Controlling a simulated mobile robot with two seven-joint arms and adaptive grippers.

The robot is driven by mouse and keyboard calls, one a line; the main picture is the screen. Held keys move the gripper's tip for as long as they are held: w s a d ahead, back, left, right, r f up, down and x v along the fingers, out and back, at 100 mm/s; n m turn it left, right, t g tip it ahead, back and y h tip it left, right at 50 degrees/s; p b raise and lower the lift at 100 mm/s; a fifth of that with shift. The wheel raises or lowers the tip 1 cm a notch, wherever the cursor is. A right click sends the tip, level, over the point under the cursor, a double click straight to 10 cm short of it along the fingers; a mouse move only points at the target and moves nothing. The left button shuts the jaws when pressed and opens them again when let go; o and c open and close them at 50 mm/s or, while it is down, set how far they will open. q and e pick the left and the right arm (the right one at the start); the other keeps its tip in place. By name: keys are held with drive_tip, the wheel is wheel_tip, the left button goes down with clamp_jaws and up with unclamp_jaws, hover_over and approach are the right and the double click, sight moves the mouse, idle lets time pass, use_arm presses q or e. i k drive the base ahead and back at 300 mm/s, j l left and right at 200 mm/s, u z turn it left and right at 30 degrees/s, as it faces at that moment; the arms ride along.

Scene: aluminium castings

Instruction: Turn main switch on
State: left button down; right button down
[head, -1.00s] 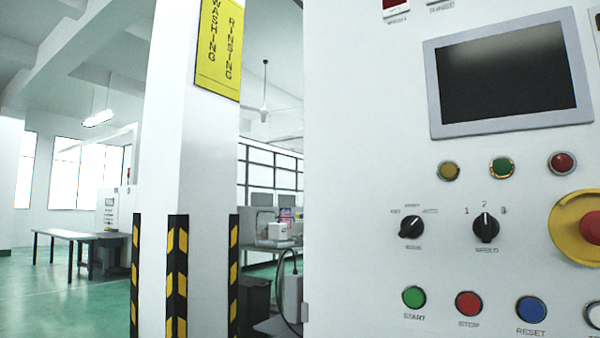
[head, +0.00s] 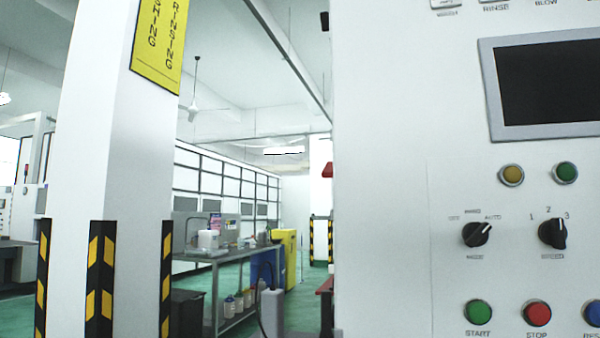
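A white control cabinet (head: 385,180) fills the right of the head view. A black rotary knob marked MODE (head: 477,234) is on its panel, its pointer turned to the upper right toward AUTO. A second black knob marked SPEED (head: 552,233) is to its right. No switch labelled main shows in this view, so I cannot tell which control it is. Neither of my grippers is in view.
The panel also has a dark screen (head: 550,85), a green START button (head: 478,312) and a red STOP button (head: 537,313). A white pillar (head: 105,150) with black and yellow guards stands left. Behind are a metal bench (head: 215,256) and a yellow cabinet (head: 290,258).

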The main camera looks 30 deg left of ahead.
sight(328, 171)
drive_tip(key=i+j, duration=0.1)
drive_tip(key=j, duration=1.45)
drive_tip(key=k+l, duration=0.25)
drive_tip(key=l, duration=0.15)
drive_tip(key=k+l, duration=0.25)
drive_tip(key=l, duration=0.2)
drive_tip(key=k+l, duration=0.25)
drive_tip(key=l, duration=0.15)
drive_tip(key=z, duration=0.05)
